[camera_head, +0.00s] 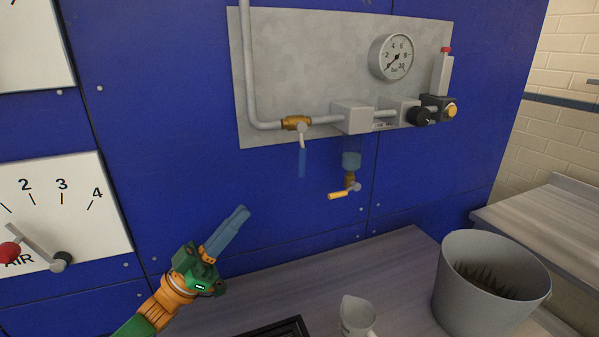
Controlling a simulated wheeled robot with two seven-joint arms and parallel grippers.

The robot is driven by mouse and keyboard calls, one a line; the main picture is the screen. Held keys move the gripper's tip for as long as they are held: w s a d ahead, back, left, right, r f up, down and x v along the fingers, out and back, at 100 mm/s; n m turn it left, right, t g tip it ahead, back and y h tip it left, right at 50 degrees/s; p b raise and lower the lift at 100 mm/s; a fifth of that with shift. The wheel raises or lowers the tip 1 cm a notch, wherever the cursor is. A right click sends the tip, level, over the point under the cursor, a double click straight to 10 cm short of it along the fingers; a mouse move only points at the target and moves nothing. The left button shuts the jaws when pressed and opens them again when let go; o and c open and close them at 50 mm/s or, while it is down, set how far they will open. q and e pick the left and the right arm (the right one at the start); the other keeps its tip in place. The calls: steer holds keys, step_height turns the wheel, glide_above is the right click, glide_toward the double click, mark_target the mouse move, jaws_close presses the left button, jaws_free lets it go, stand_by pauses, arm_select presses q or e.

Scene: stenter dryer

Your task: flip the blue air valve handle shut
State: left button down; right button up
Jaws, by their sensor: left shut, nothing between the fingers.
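The blue air valve handle (302,162) hangs straight down from the brass valve (296,123) on the grey pipe, so it stands crosswise to the level run of pipe. My left gripper (240,213) comes in from the lower left with its blue fingers together and nothing between them. Its tips point up and to the right. In the picture they are below and left of the handle, with a clear gap between them. My right gripper is not in view.
A grey panel (300,50) carries a pressure gauge (391,57) and a filter bowl (351,160) with a yellow-handled drain. Below, a bench (260,290) holds a white jug (357,317) and a grey bucket (455,290). Blue wall space around the handle is clear.

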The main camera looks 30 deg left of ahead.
mark_target(299, 166)
arm_select(q)
steer(key=w+f+p+x, duration=0.1)
steer(key=p+x, duration=0.3)
steer(key=x, duration=0.7)
steer(key=shift+d+f, duration=0.2)
steer(key=shift+d, duration=0.15)
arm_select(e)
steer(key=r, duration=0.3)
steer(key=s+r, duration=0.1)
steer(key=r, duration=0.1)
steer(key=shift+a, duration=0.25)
arm_select(q)
steer(key=b, duration=0.1)
steer(key=t+b, duration=0.1)
steer(key=b, duration=0.1)
steer(key=shift+w+d+f+n+t, duration=0.15)
steer(key=shift+w+d+n+t, duration=0.15)
steer(key=shift+w+d, duration=0.1)
steer(key=shift+a, duration=0.1)
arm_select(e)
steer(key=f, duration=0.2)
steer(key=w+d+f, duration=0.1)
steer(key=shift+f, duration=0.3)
